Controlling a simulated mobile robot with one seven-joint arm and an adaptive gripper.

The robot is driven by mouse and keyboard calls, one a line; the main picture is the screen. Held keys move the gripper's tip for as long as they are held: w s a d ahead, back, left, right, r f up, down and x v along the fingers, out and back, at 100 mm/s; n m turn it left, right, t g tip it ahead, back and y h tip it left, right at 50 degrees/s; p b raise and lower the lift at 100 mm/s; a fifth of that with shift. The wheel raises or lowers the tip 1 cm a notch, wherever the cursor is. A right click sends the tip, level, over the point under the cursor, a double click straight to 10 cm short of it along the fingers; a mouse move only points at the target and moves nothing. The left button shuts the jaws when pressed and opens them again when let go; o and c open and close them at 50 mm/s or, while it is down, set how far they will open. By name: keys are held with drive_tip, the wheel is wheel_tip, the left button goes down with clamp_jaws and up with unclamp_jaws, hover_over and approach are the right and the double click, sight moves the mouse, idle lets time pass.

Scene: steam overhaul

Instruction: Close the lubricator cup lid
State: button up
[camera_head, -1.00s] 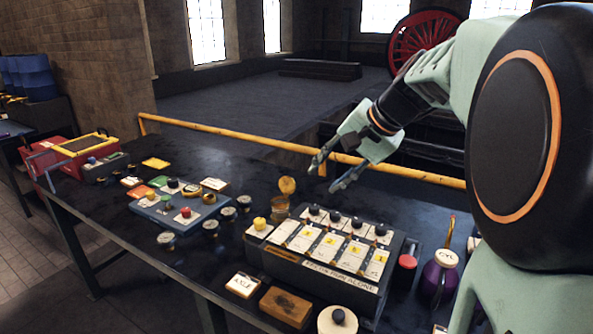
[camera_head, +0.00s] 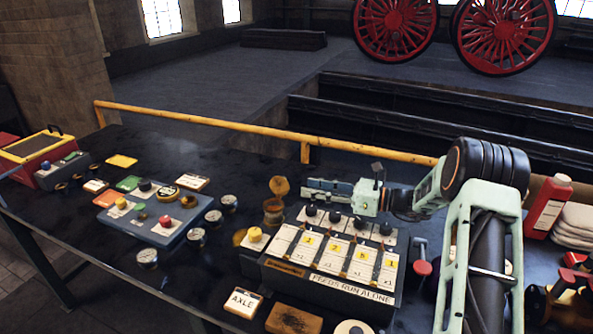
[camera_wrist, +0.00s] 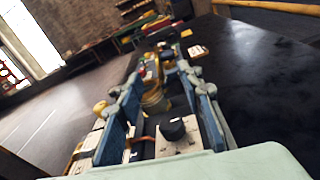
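The lubricator cup (camera_head: 273,208) is a small brass pot on the bench behind the lever box. Its round brass lid (camera_head: 279,186) stands up, open, above the cup's back edge. My gripper (camera_head: 308,188) is just right of the cup and lid, level, with its fingers pointing left toward them. In the wrist view my gripper (camera_wrist: 155,85) has its two blue fingers spread apart, with nothing held. The brass cup (camera_wrist: 153,98) shows beyond and between the fingertips there. I cannot tell whether a finger touches the lid.
The lever box (camera_head: 325,262) with several black knobs stands directly under and in front of my gripper. A blue-grey panel (camera_head: 160,222) with buttons and several gauges lie left. A yellow rail (camera_head: 250,127) runs behind the bench. A red bottle (camera_head: 547,207) stands right.

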sight(282, 178)
drive_tip(key=shift+w+d+m+t, duration=0.3)
drive_tip(key=shift+w+m+t, duration=0.1)
drive_tip(key=shift+w+m, duration=0.15)
drive_tip(key=p+x, duration=0.2)
drive_tip(key=x, duration=0.8)
drive_tip(key=shift+a+r, duration=0.15)
drive_tip(key=shift+a, duration=0.15)
clamp_jaws()
